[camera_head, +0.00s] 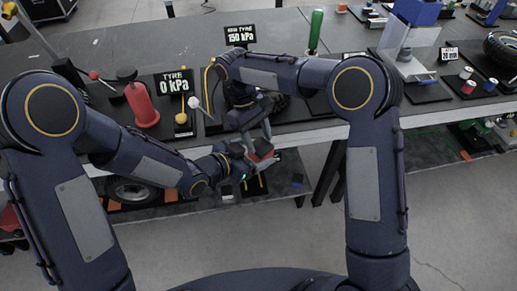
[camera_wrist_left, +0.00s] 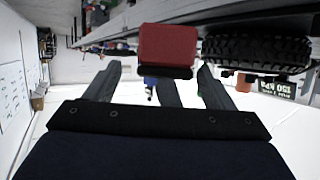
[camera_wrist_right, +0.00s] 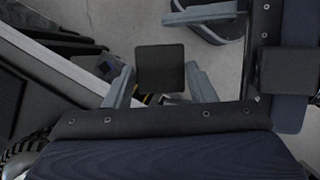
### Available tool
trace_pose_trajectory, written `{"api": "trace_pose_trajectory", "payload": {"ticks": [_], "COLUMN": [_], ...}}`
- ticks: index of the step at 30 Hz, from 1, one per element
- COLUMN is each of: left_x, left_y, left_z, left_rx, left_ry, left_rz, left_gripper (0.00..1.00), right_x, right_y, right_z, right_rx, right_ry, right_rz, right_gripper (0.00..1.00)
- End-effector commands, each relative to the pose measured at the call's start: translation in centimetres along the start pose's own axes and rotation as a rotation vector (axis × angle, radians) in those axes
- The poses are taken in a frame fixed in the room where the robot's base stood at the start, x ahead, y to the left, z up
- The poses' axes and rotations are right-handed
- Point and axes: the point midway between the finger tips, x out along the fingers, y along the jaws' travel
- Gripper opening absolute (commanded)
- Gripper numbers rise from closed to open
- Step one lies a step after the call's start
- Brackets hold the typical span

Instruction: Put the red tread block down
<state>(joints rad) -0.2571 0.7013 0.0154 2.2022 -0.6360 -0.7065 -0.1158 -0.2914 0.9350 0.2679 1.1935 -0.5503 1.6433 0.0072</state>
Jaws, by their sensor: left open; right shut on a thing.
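The red tread block (camera_head: 262,152) has a red body and a dark face. My right gripper (camera_head: 264,143) is shut on it and holds it in the air off the front edge of the table. In the right wrist view its dark face (camera_wrist_right: 160,68) shows between the fingers. In the left wrist view the red side (camera_wrist_left: 168,43) shows just beyond the fingers of my left gripper (camera_wrist_left: 158,82). My left gripper is open, close beside the block; whether it touches the block cannot be told.
The grey table (camera_head: 320,130) carries a red cylinder (camera_head: 141,104), a tyre gauge sign (camera_head: 174,83), a 150 kPa sign (camera_head: 240,35) and a green cylinder (camera_head: 316,30). A tyre (camera_wrist_left: 257,52) is near the block in the left wrist view. A lower shelf holds another tyre (camera_head: 132,191).

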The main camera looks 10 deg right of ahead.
Motion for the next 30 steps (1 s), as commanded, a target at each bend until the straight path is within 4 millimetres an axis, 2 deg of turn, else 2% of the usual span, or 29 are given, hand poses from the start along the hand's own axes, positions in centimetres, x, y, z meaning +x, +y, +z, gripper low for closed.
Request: {"api": "trace_pose_trajectory", "payload": {"ticks": [6, 16, 27, 28, 29, 30], "left_x": [2.0, 2.2, 2.2, 2.2, 2.2, 2.2], "left_y": [0.0, 0.0, 0.2, 0.2, 0.2, 0.2], "left_z": [0.0, 0.0, 0.0, -0.1, -0.1, -0.1], "left_rx": [0.001, 0.000, 0.002, 0.002, 0.002, 0.002], "left_ry": [0.000, 0.000, 0.000, 0.002, 0.001, 0.001], "left_rz": [0.000, -0.001, 0.004, 0.004, 0.004, 0.004], "left_gripper": [0.76, 0.76, 0.28, 0.26, 0.22, 0.22], "right_x": [0.0, 0.0, -0.1, -0.1, -0.1, -0.1], "right_y": [0.0, 0.0, 0.0, 0.0, 0.0, 0.0], "right_z": [0.0, 0.0, -0.1, -0.1, -0.1, -0.1], "right_rx": [0.000, 0.000, 0.000, 0.000, 0.000, 0.000], "right_ry": [0.000, 0.000, 0.004, 0.004, 0.004, 0.004], "right_rz": [0.000, 0.000, 0.001, 0.001, 0.001, 0.001], "right_gripper": [0.21, 0.21, 0.21, 0.52, 0.56, 0.61]}}
